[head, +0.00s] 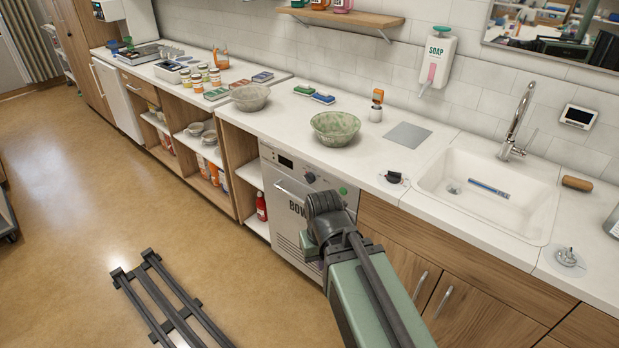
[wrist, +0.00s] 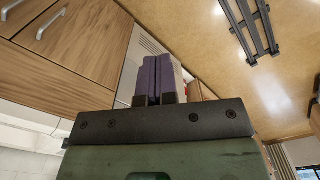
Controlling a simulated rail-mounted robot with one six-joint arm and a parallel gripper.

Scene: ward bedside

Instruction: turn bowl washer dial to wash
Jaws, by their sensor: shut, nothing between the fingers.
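The bowl washer (head: 282,208) is a white front-panelled machine under the counter, with partly hidden "BOW" lettering. Its dark round dial (head: 310,177) sits on the top panel, between a small display (head: 285,161) and a green button (head: 343,190). The dial's pointer setting is too small to read. My arm covers the washer's right part in the head view, and my fingertips do not show there. In the wrist view my gripper (wrist: 160,78) has its purple fingers together, empty, before the washer's vented front (wrist: 148,47). The dial does not show in the wrist view.
A green bowl (head: 335,128) and a grey bowl (head: 250,97) stand on the counter. A black knob-like object (head: 394,177) lies beside the sink (head: 485,205). Wooden cabinet doors (head: 400,262) flank the washer's right. Open floor (head: 90,190) lies left.

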